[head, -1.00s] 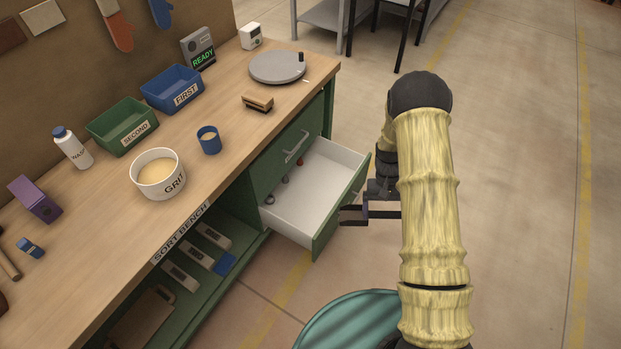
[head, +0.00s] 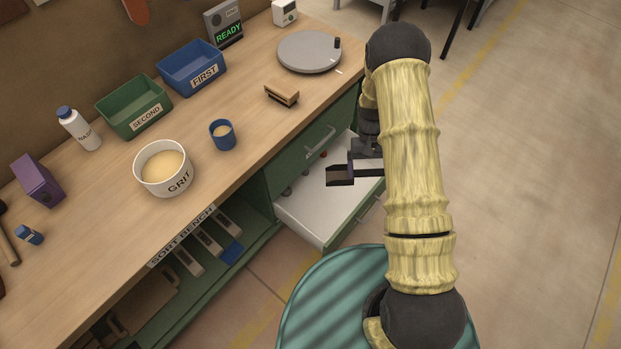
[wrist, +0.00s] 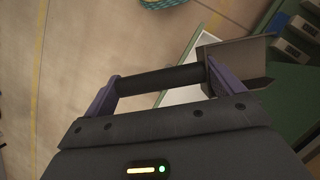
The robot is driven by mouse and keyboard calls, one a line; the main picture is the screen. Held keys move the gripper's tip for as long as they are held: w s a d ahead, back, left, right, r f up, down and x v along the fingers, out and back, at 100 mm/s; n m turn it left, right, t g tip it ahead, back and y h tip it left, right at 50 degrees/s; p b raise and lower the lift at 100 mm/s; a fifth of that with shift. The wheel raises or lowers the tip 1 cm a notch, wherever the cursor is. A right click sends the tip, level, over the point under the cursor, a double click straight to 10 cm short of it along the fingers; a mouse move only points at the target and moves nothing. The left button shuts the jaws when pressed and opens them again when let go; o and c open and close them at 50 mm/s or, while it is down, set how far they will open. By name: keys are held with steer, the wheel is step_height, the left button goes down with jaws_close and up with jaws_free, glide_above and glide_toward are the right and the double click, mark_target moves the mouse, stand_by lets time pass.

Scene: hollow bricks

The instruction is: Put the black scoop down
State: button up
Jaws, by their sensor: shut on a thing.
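The black scoop is held in my gripper. In the wrist view its dark round handle lies across between the two purple fingers of my gripper (wrist: 160,82), and its boxy scoop head (wrist: 240,58) sticks out beyond the right finger. In the head view the scoop (head: 340,176) is a small dark shape at the end of my gripper (head: 358,168), over the open drawer, apart from the bench top. Part of the drawer is hidden behind my arm.
The white-lined drawer (head: 312,212) stands open, with a few small items at its back. On the bench (head: 235,185) are a grit bowl (head: 164,180), blue cup (head: 222,140), brush (head: 282,93), grey turntable (head: 308,50), green bin (head: 134,122) and blue bin (head: 192,82). Bench wood between them is clear.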

steer(key=shift+w+a, duration=0.1)
steer(key=shift+w, duration=0.2)
steer(key=shift+s, duration=0.2)
steer(key=shift+a+f+b, duration=0.1)
steer(key=shift+f+b, duration=0.15)
steer(key=shift+b, duration=0.1)
steer(key=w+a+f+m+t+y+b, duration=0.1)
steer(key=a+f+m+b, duration=0.4)
steer(key=b, duration=0.9)
steer(key=w+a+f+m+t+y+b, duration=0.2)
steer(key=a+f+m+b, duration=0.3)
steer(key=f+m+b, duration=0.7)
steer(key=w+a+f+m+t+y+b, duration=0.1)
steer(key=a+f+m+t+b, duration=0.3)
steer(key=f+m+b, duration=0.4)
step_height(320, 180, down, 6)
steer(key=a+b, duration=0.1)
steer(key=b, duration=0.7)
steer(key=shift+w+m+y, duration=0.15)
steer(key=shift+m+y, duration=0.25)
steer(key=shift+a+r, duration=0.1)
steer(key=shift+r, duration=0.05)
